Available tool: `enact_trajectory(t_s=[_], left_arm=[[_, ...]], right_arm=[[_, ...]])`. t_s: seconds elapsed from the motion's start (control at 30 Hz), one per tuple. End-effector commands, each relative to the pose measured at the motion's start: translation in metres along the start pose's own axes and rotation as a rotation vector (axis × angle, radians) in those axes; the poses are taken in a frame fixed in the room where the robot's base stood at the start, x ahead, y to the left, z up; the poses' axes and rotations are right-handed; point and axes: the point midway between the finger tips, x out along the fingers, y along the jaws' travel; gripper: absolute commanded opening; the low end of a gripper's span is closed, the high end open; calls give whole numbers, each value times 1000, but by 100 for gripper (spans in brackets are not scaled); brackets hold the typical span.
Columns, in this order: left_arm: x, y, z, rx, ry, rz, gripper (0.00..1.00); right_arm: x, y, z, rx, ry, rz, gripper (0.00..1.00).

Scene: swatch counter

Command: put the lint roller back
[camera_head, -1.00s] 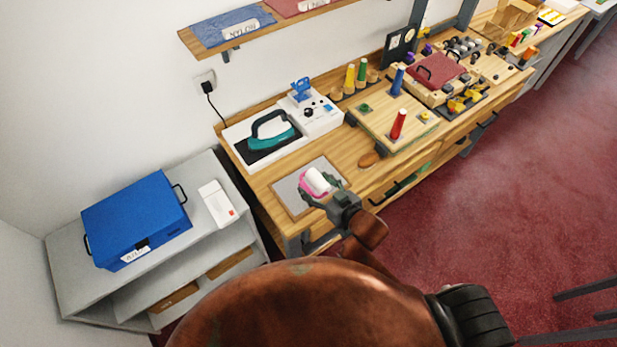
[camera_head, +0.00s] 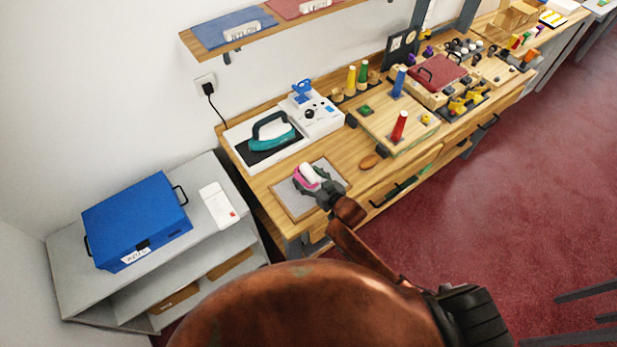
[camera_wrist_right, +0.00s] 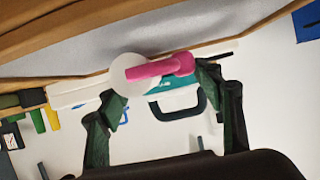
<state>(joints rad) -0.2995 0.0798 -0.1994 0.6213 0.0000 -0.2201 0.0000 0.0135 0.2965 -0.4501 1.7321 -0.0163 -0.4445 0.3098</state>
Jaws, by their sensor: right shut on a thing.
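The lint roller has a white roll (camera_head: 306,170) and a pink handle (camera_head: 303,183). It is in my right gripper (camera_head: 318,187), over the grey, wood-framed board (camera_head: 289,203) near the left end of the bench. Whether it touches the board cannot be told. In the right wrist view, the pink handle (camera_wrist_right: 165,66) lies between the two dark green fingers of the right gripper (camera_wrist_right: 160,88), which is shut on it. The round end of the white roll (camera_wrist_right: 127,73) is beside the left finger. My left gripper is not in view.
A teal iron (camera_head: 268,137) sits on its white station behind the board. A blue box (camera_head: 136,220) stands on the grey cabinet at left.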

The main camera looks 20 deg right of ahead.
Motion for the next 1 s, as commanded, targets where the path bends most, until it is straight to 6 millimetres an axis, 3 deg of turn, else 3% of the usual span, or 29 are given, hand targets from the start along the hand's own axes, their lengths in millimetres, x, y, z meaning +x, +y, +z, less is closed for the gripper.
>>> enact_trajectory(t_s=[0.4, 0.43, 0.67, 1.0], left_arm=[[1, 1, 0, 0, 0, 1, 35], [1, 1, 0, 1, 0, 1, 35], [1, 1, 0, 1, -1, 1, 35], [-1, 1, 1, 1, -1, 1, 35]], right_arm=[[2, 0, 5, -1, 2, 0, 33], [2, 0, 5, -1, 1, 0, 62], [2, 0, 5, -1, 1, 0, 78], [0, 0, 0, -1, 1, 0, 78]])
